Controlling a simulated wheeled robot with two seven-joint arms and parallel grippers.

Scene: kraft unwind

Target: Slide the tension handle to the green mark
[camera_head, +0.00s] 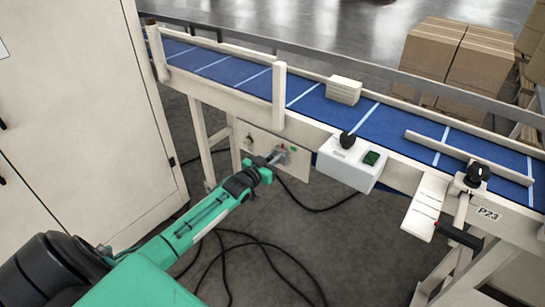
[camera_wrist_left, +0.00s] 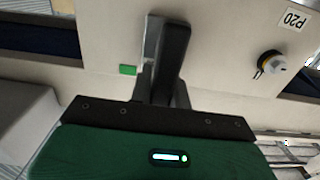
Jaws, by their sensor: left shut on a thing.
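The cream panel (camera_head: 265,160) under the conveyor carries the tension handle (camera_head: 282,151), mostly hidden by my gripper. My left gripper (camera_head: 273,159) reaches up to the panel and is shut on the handle. In the left wrist view, the dark gripper finger (camera_wrist_left: 171,60) lies in front of a pale grey metal part. The green mark (camera_head: 293,149) is just right of the gripper in the head view. In the wrist view, the green mark (camera_wrist_left: 128,70) is left of the finger, with a small gap between. My right gripper is out of view.
The blue conveyor (camera_head: 235,72) runs above. A cabinet (camera_head: 85,110) stands left; black cables (camera_head: 265,245) lie below.

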